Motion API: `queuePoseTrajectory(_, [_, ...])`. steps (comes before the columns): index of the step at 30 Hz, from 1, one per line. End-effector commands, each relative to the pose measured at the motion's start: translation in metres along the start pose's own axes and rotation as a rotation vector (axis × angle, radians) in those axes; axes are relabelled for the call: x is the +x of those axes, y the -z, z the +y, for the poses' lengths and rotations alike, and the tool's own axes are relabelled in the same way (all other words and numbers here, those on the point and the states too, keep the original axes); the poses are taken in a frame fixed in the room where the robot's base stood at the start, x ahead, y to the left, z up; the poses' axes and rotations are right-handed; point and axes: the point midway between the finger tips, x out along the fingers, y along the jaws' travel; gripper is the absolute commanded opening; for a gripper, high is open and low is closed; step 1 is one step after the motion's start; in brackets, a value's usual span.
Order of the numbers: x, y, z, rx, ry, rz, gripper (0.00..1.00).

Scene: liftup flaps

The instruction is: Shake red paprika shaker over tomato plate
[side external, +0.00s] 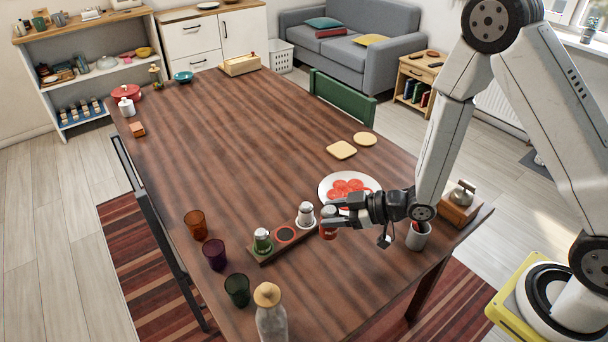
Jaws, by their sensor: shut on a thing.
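The red paprika shaker (329,225) is in my gripper (330,215), in front of the plate's lower left edge. My gripper is shut on it and holds it roughly upright. The fingers hide part of the shaker, and I cannot tell how high it is above the table. The white plate (326,185) with several red tomato slices (350,188) is just behind my gripper. The gripper and wrist cover the plate's near right part. A wooden shaker rack (268,256) holds a green-labelled shaker (262,240) and a white-labelled shaker (305,214), with an empty red-ringed spot (285,235) between them.
Coloured cups, orange (196,225), purple (214,254) and green (237,290), stand left of the rack. A corked bottle (270,315) is at the near edge. A grey cup (418,235) stands below my wrist. The table's middle (240,150) is clear.

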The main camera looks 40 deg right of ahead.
Motion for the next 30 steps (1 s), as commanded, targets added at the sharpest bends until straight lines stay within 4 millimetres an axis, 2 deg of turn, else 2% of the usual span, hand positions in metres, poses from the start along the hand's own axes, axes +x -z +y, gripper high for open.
queuePoseTrajectory(5, [0.004,-0.001,0.012,-0.020,-0.009,0.000,0.00])
queuePoseTrajectory(11, [0.011,-0.002,0.048,-0.081,-0.033,-0.001,0.00])
queuePoseTrajectory(20, [0.016,-0.013,0.136,-0.237,-0.090,-0.004,0.00])
queuePoseTrajectory(24, [0.009,-0.022,0.180,-0.310,-0.121,-0.008,0.00])
queuePoseTrajectory(30, [-0.005,-0.034,0.234,-0.399,-0.161,-0.010,0.00])
